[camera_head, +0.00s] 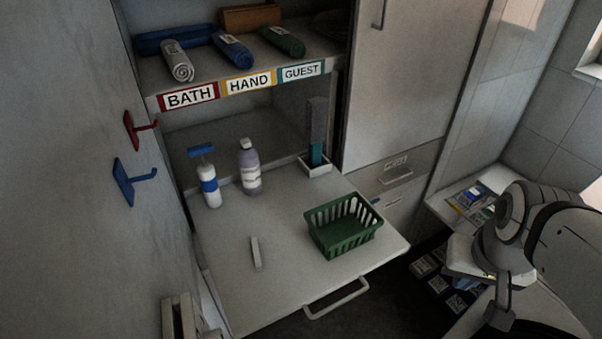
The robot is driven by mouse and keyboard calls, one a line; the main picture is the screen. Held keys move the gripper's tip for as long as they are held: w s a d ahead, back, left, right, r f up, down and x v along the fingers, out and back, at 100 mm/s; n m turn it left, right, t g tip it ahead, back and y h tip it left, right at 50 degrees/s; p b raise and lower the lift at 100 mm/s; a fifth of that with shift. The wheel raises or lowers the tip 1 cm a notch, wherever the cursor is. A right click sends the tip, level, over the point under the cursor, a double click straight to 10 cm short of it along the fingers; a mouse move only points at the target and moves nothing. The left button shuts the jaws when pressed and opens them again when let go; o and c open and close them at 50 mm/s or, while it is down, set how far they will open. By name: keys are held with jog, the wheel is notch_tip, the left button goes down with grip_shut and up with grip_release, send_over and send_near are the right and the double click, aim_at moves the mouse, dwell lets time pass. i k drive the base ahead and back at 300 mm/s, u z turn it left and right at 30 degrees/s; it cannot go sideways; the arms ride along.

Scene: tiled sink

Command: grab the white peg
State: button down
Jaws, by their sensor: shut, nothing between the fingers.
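A slim white peg-like bar (256,252) lies on the grey pull-out board, left of the green basket. A second pale upright piece (179,318) with two prongs shows at the lower left by the wall, cut by the picture's bottom edge; I cannot tell just what it is. My gripper (498,317) is at the lower right, at the end of my white and black arm. It is shut and empty, pointing down, well to the right of the white bar and beyond the board. Its fingertips are small and dark here.
A green basket (343,228), a blue-topped bottle (208,186), a pale bottle (249,167) and a white holder (315,167) stand on the board (225,275). Red (138,129) and blue hooks (133,182) jut from the left wall. Rolled towels (233,50) lie on the labelled shelf.

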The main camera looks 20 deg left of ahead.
aim_at(257, 258)
jog(key=z, duration=0.05)
jog(key=k, duration=1)
jog(key=u, duration=1.05)
jog(key=i, duration=0.4)
jog(key=u, duration=0.05)
